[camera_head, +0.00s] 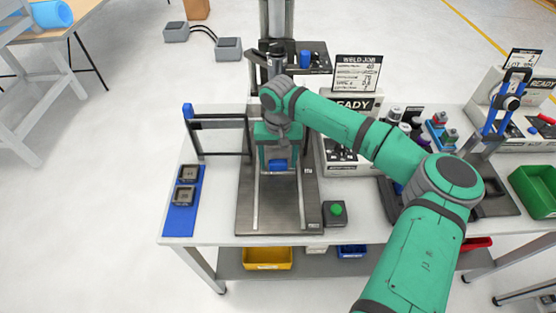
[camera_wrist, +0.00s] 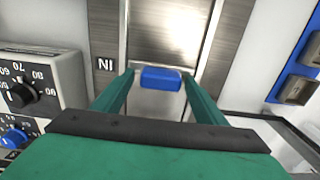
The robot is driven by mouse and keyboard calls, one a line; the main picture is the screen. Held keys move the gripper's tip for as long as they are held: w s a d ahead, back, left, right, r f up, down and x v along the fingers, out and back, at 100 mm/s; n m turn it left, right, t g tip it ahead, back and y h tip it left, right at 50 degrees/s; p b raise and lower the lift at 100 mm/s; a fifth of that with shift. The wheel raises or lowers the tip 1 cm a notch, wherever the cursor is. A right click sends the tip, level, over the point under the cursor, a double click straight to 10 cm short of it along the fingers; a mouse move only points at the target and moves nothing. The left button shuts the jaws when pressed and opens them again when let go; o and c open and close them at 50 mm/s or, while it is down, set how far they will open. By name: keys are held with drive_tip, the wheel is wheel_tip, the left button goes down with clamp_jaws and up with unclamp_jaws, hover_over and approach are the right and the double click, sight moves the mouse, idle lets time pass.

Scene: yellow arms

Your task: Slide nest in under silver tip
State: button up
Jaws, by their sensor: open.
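My gripper (camera_head: 278,165) points down over the dark metal base plate (camera_head: 250,215) with its two pale rails. A blue block (camera_head: 278,166), which looks like the nest's handle, sits at the fingertips. In the wrist view, the blue block (camera_wrist: 160,78) lies between the open fingers (camera_wrist: 158,80), with a small gap on each side. The rest of the nest is mostly hidden under my gripper. The press column (camera_head: 277,22) stands behind the plate. The silver tip is hidden behind my arm.
A blue mat (camera_head: 181,222) with two grey square parts lies left of the plate. A black frame (camera_head: 220,123) stands at the back left. A green button box (camera_head: 337,211) is at the front right. The READY control box (camera_head: 350,168) stands right of the plate.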

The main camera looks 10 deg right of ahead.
wheel_tip(320, 180, up, 11)
idle(0.5)
drive_tip(key=shift+f, duration=0.15)
idle(0.4)
